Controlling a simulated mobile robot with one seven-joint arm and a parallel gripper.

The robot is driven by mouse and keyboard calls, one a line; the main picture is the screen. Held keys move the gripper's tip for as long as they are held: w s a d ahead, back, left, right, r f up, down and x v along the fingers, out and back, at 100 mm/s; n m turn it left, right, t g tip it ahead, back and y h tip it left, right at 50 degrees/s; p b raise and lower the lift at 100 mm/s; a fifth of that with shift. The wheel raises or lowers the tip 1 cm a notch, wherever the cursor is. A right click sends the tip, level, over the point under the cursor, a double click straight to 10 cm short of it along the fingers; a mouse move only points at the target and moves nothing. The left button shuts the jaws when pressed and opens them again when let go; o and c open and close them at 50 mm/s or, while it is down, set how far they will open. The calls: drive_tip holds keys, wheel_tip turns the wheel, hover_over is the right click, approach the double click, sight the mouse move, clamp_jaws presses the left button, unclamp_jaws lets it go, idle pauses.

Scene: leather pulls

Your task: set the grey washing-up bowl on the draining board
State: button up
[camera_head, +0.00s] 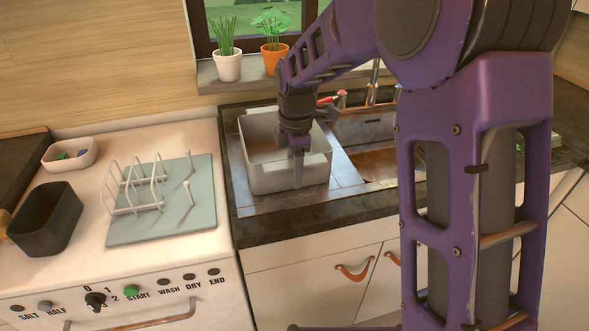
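The grey washing-up bowl (268,176), light grey and square, stands upright on the metal draining board (345,172) left of the sink basin. From this view its base appears to rest there; I see no clear gap. My gripper (297,167) points down at the bowl's front wall, right of its middle. One finger shows against the outside of that wall. The other finger is hidden, so whether the fingers are closed on the wall is unclear.
The sink basin (374,163) and tap (373,82) are right of the bowl, partly behind my arm. Potted plants (228,65) (273,58) stand on the sill behind. A white rack (134,186) on a mat (160,230), a black tub (45,222) and a small white dish (70,155) are left.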

drive_tip(key=o, duration=0.3)
drive_tip(key=shift+o, duration=0.2)
drive_tip(key=shift+r, duration=0.1)
drive_tip(key=r+p, duration=0.1)
drive_tip(key=r, duration=1.1)
drive_tip(key=shift+s+d+r+p, duration=0.1)
drive_tip(key=shift+s+d+p, duration=0.1)
drive_tip(key=shift+p, duration=0.15)
drive_tip(key=shift+a, duration=0.1)
